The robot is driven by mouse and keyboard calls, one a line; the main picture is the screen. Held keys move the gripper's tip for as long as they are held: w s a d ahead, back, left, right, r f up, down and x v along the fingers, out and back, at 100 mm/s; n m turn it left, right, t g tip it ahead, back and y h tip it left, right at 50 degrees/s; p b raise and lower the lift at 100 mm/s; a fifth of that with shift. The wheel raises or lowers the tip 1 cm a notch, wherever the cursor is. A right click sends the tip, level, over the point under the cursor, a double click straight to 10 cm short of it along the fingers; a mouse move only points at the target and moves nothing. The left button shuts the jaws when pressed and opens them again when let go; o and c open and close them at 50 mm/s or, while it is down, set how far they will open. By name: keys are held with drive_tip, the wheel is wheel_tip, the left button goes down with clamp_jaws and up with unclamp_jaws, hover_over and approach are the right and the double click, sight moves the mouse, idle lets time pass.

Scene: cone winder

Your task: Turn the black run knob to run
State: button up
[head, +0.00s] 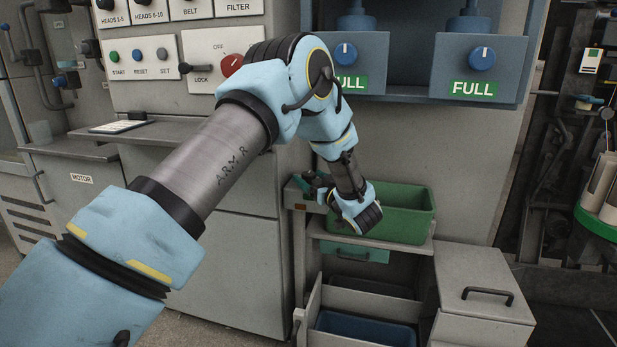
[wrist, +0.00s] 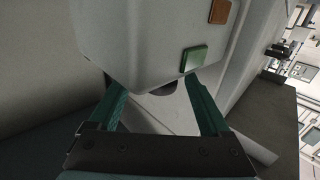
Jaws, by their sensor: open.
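In the wrist view a dark, rounded part (wrist: 168,88), perhaps the black run knob, shows at the lower edge of a pale grey box (wrist: 130,45). Most of it is hidden behind the box, so its setting cannot be read. My gripper (wrist: 156,84) is open, its two green fingers apart on either side of that part. I cannot tell whether they touch it. In the head view my gripper (head: 310,184) is small and dark, at the left end of the green bin; no run label or black run knob is clear there.
The box carries a green button (wrist: 194,58) and an orange one (wrist: 219,11). In the head view a green bin (head: 420,212) stands beside my wrist. A red OFF/LOCK knob (head: 231,64) and a blue FULL knob (head: 482,59) are higher up. A grey lidded box (head: 480,290) stands below right.

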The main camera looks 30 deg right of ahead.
drive_tip(key=shift+w, duration=0.65)
clamp_jaws()
